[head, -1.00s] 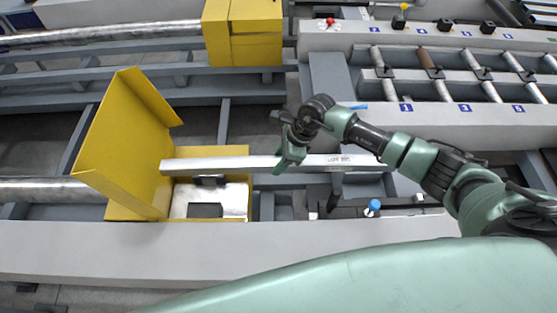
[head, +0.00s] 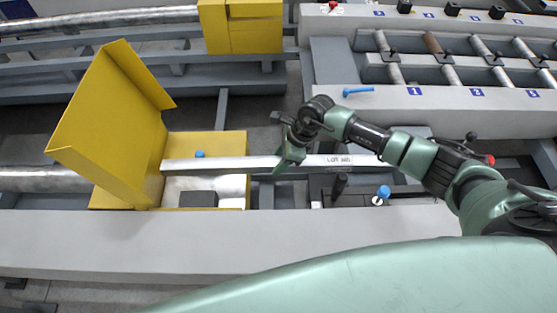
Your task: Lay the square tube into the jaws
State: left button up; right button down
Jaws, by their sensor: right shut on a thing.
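The square tube (head: 226,165) is a long pale metal bar with a white label, running left to right across the middle of the head view. My right gripper (head: 284,163) is shut on it near its middle. The tube's left end is over the open yellow housing (head: 205,142). A dark jaw block (head: 198,198) shows on a bright metal plate on the tube's near side; the opposite jaw is hidden, apparently beneath the tube. I cannot tell whether the tube touches anything below. My left gripper is not in view.
A raised yellow cover (head: 115,125) stands left of the tube's end. A blue-topped knob (head: 383,192) and a dark post (head: 339,186) stand near the tube's right part. A grey beam (head: 230,240) runs along the near side. A roller rack (head: 440,75) lies at back right.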

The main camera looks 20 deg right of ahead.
notch_tip(320, 180, down, 9)
jog(key=b, duration=0.8)
jog(key=shift+w, duration=0.1)
jog(key=c, duration=0.8)
grip_release()
jog(key=shift+c, duration=0.2)
jog(key=v, duration=0.7)
jog(key=shift+d+r, duration=0.1)
jog(key=shift+r, duration=0.25)
